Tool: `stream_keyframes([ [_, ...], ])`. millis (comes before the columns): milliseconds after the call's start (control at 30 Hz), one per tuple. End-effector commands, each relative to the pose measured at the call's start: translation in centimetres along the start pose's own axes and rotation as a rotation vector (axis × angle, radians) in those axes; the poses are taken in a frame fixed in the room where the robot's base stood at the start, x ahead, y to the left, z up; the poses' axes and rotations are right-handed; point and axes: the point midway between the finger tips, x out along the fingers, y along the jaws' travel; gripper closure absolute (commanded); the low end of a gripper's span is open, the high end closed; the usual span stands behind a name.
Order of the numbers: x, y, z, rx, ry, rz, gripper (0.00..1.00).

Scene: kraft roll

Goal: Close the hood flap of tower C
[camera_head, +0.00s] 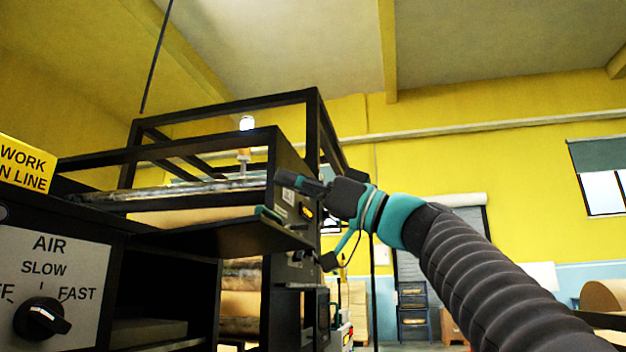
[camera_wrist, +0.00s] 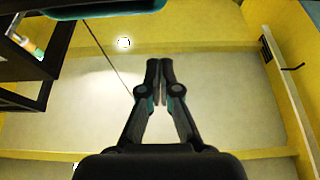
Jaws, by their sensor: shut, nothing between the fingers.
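A black-framed machine tower (camera_head: 318,130) stands left of centre in the head view; no letter C is legible on it. A dark flap (camera_head: 225,238) juts out from its front, roughly level and open, with a teal strip (camera_head: 268,213) at its right end. My gripper (camera_head: 284,178) is shut and empty, pointing left above the teal strip, in front of the tower's side panel. Contact with the tower cannot be told. In the wrist view my closed fingertips (camera_wrist: 160,66) point toward the ceiling. A dark teal-edged piece (camera_wrist: 105,9) crosses the top there; I cannot tell whether it is the flap.
A grey control panel with an AIR knob (camera_head: 42,318) and a yellow sign (camera_head: 25,165) are at the left. Rolls (camera_head: 240,303) lie below the flap. Open air lies above my arm.

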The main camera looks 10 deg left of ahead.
Motion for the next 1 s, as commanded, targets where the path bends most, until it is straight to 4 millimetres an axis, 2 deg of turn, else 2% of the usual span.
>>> stream_keyframes([
  [33,1.1,-0.1,-0.3,0.002,0.0,-0.004,1.0],
  [167,3.1,-0.1,-0.3,0.001,0.0,-0.003,1.0],
  [300,2.3,-0.1,1.8,0.001,-0.002,0.001,1.0],
  [500,1.7,-0.1,3.3,0.001,-0.001,0.001,1.0],
  [1000,1.6,0.0,3.8,0.0,0.0,0.001,1.0],
])
